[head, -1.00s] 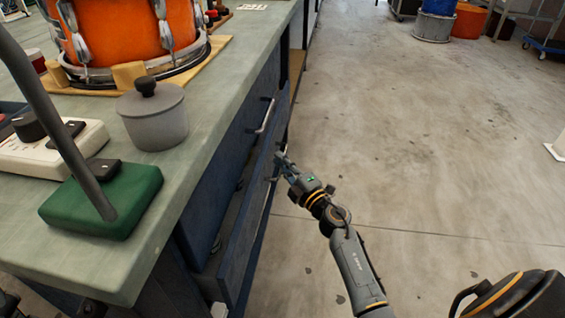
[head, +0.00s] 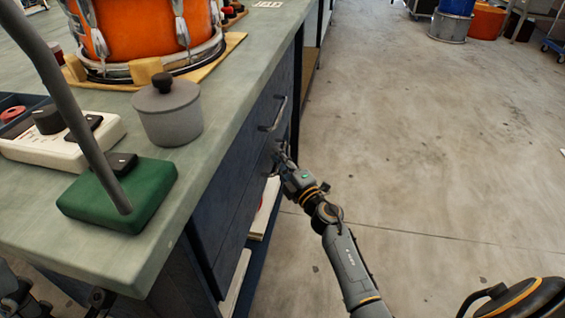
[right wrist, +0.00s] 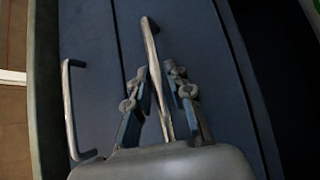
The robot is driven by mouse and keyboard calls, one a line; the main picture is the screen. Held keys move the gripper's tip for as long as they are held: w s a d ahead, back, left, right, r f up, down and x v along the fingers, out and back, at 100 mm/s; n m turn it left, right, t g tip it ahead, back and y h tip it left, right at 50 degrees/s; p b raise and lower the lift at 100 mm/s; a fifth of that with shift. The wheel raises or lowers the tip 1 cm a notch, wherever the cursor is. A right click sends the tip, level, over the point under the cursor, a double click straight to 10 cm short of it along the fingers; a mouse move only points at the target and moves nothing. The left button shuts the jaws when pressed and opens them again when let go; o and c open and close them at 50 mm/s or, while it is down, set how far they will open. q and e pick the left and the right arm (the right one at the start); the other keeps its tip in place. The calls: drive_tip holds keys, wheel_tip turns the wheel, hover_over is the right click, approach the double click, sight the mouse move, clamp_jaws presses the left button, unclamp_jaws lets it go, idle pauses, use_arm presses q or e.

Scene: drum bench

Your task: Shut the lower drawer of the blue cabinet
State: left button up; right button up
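The blue cabinet (head: 185,272) stands under the bench top. Its lower drawer (head: 236,232) now looks flush with the cabinet front, with no gap seen along its top edge. My right gripper (head: 279,158) is at this drawer's handle. Dark parts of my left arm show at the bottom left; the left fingers are unclear.
An open shelf (head: 256,262) with pale items lies below the drawers. On the bench top (head: 225,115) stand a grey lidded pot (head: 170,118), a green base with a rod (head: 120,200), a white device (head: 60,148) and an orange drum (head: 135,30).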

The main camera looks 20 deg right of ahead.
drive_tip(key=s+d+f, duration=0.1)
drive_tip(key=s, duration=1)
drive_tip(key=shift+s+d+f, duration=0.25)
drive_tip(key=shift+s+f, duration=0.1)
drive_tip(key=shift+s, duration=0.05)
